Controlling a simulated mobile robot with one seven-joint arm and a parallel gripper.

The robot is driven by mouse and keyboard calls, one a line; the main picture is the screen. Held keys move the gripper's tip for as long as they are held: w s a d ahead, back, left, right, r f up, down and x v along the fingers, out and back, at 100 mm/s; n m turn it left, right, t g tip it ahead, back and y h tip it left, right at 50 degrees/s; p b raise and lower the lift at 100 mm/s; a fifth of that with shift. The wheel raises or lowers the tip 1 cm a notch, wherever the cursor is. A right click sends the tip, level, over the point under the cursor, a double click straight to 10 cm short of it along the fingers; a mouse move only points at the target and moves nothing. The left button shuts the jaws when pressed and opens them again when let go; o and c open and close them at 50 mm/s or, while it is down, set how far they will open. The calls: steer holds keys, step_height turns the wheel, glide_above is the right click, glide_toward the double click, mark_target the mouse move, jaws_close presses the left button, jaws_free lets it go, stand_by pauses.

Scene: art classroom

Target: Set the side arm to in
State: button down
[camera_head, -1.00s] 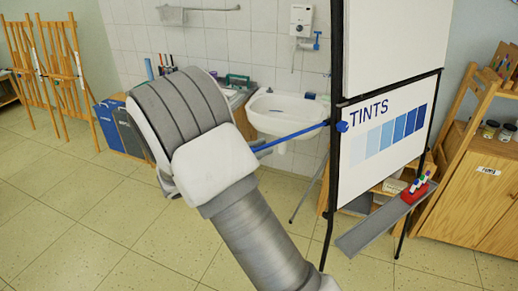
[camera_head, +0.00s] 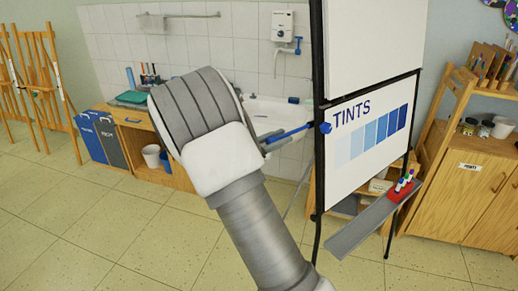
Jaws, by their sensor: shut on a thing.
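The side arm (camera_head: 292,133) is a thin blue bar. It sticks out to the left from a round blue knob (camera_head: 325,128) on the left post of the flipchart stand (camera_head: 318,185). My gripper (camera_head: 266,143) is mostly hidden behind the white and grey wrist of my arm. Its dark finger parts show at the left end of the bar, shut on it. The bar slants slightly down toward my gripper. The board (camera_head: 370,150) beside it reads TINTS above a row of blue swatches.
A grey tray (camera_head: 350,232) with a red marker holder (camera_head: 400,190) juts from the stand. A sink (camera_head: 285,112) is on the tiled wall behind. A wooden cabinet (camera_head: 455,205) stands at right. Blue and grey bins (camera_head: 95,138) stand at left. The floor at lower left is clear.

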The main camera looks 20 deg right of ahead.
mark_target(297, 131)
steer(key=b+x, duration=0.1)
steer(key=x, duration=0.6)
steer(key=shift+a, duration=0.1)
steer(key=c, duration=0.7)
jaws_free()
steer(key=shift+o, duration=0.2)
steer(key=b+v, duration=0.2)
steer(key=v, duration=1.5)
steer(key=shift+a, duration=0.2)
steer(key=shift+s+b, duration=0.1)
steer(key=shift+b, duration=0.25)
